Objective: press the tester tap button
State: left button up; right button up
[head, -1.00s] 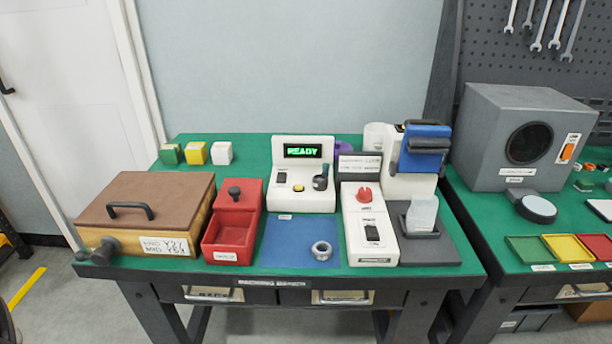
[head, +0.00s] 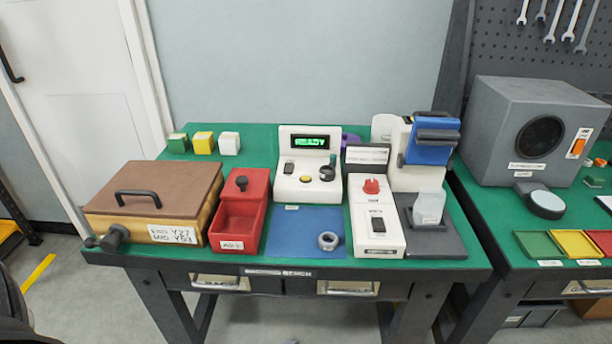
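The white tester (head: 291,188) stands at the middle of the green bench, with a lit green READY display (head: 310,142) on its upright back. On its sloped front are a yellow round button (head: 305,179), a dark switch (head: 289,168) and a dark knob (head: 327,173). I cannot read a label that tells which one is the tap button. Nothing covers the tester's front. Neither of my grippers shows in the head view.
A blue mat (head: 291,235) with a grey ring (head: 328,241) lies before the tester. A red bin (head: 241,213) stands left, beside a brown-lidded box (head: 150,190). A white box with a red knob (head: 371,186) stands right. A grey speaker-like box (head: 495,150) stands farther right.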

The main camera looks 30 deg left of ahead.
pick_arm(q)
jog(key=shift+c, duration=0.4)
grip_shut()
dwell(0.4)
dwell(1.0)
